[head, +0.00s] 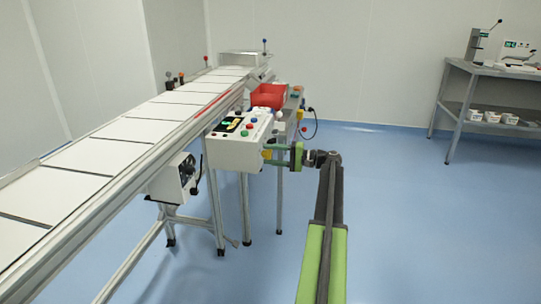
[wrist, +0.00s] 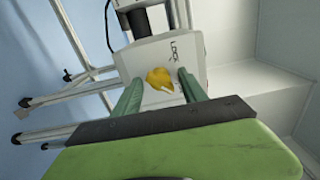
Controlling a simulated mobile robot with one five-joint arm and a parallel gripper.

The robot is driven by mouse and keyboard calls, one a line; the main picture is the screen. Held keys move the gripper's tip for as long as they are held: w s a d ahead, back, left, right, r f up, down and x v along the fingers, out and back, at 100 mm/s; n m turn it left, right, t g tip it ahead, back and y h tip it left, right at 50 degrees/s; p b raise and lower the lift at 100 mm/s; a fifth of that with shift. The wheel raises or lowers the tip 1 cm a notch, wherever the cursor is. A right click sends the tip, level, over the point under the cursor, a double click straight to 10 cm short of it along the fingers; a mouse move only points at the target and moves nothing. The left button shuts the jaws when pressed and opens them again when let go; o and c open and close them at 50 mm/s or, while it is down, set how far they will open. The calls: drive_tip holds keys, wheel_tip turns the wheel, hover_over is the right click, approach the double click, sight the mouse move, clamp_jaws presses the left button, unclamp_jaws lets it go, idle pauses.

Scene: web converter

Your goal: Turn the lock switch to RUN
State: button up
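The yellow lock switch (wrist: 158,78) is on the pale end face of a box (wrist: 145,55) in the wrist view. A small light mark shows on its lower right edge. The word LOCK is printed beside it; no RUN label is readable. In the head view the switch (head: 267,154) shows at the right side of the white control box (head: 232,153). My gripper (wrist: 159,80) is open, with one green finger on each side of the switch. Whether the fingers touch it cannot be told. The gripper also shows in the head view (head: 270,154).
The control box top carries several buttons. A red bin (head: 268,96) stands behind it, and a long conveyor (head: 120,135) runs along the left. A black cable (head: 315,127) hangs behind my gripper. A grey shelf table (head: 490,85) stands far right. The blue floor between is clear.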

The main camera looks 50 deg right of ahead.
drive_tip(key=shift+d, duration=0.1)
drive_tip(key=v, duration=1.7)
drive_tip(key=shift+s, duration=0.15)
